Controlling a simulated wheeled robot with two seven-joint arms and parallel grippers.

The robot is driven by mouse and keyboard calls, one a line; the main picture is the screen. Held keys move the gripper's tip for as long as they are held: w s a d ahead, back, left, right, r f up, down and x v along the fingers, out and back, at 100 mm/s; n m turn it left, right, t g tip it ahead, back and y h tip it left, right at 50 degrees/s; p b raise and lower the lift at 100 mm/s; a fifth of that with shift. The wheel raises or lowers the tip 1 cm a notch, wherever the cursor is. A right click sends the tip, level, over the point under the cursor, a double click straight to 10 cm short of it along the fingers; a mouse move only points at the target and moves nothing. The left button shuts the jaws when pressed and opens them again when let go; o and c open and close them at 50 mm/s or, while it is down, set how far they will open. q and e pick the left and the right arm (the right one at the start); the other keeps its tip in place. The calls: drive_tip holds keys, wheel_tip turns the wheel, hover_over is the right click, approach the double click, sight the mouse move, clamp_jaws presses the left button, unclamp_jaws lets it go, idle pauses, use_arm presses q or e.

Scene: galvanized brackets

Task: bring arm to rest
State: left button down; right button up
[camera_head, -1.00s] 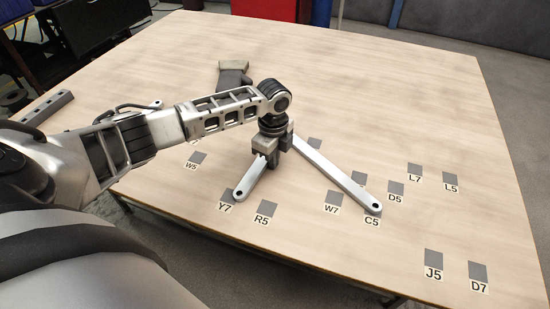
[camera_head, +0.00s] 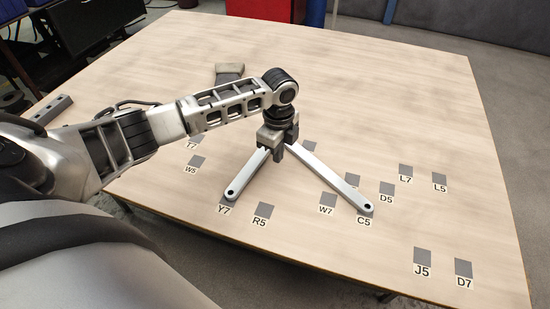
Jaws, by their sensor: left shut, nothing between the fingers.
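My left gripper (camera_head: 279,150) is shut and empty, pointing down over the upper ends of two galvanized bars. One bar (camera_head: 248,172) runs down and left from beside the gripper to the square marked Y7. A longer bar (camera_head: 335,182) runs down and right to the square marked C5. The gripper and wrist hide the upper ends of both bars, and I cannot tell whether the fingers touch them.
The wooden table (camera_head: 400,100) carries several grey labelled squares, such as J5 (camera_head: 422,257) and R5 (camera_head: 263,210). A grey bar (camera_head: 52,108) lies at the left edge. A grey object (camera_head: 229,70) lies behind my forearm. The table's far right is clear.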

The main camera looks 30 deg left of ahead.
use_arm(q)
drive_tip(key=shift+r, duration=2.3)
